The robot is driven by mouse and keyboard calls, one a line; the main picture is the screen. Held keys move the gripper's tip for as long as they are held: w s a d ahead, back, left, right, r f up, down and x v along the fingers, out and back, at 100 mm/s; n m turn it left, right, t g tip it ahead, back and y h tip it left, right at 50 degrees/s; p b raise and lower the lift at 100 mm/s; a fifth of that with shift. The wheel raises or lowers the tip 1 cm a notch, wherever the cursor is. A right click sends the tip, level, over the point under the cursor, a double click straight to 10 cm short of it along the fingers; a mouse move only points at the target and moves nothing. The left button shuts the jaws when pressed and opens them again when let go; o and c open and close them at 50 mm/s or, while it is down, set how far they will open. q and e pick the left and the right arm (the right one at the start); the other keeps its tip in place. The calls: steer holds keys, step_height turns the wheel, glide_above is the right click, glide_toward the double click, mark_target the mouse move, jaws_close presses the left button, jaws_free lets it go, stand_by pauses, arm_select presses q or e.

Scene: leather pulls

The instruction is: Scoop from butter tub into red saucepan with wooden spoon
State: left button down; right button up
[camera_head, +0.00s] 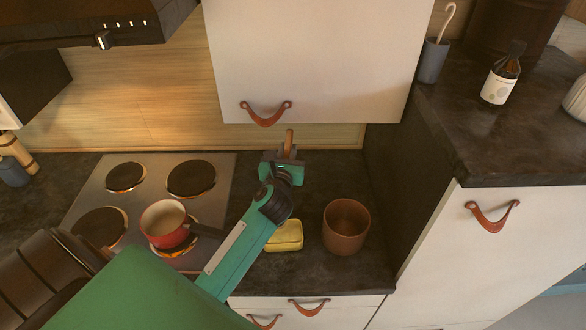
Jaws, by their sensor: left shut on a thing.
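The red saucepan (166,226) stands on the front right burner of the stove, its dark handle pointing right, its inside pale. The yellow butter tub (287,238) sits on the dark counter right of the stove, partly hidden behind my left arm. My left gripper (284,158) is above the back of the counter, beyond the butter tub, and shut on the wooden spoon (289,141). A short piece of the spoon sticks up past the fingers; the rest is hidden by the gripper. My right gripper is not in view.
A brown pot (345,238) stands close to the right of the tub. A white wall cupboard (310,55) with a leather pull hangs above the gripper. The raised counter (455,125) at right holds a bottle (497,86) and a grey cup (432,62).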

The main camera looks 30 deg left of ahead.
arm_select(q)
steer(key=shift+w+r, duration=0.2)
steer(key=shift+w, duration=0.1)
steer(key=shift+f, duration=0.15)
steer(key=shift+f+b, duration=0.8)
steer(key=shift+b, duration=0.2)
step_height(320, 180, down, 10)
steer(key=b, duration=0.7)
steer(key=shift+r, duration=0.25)
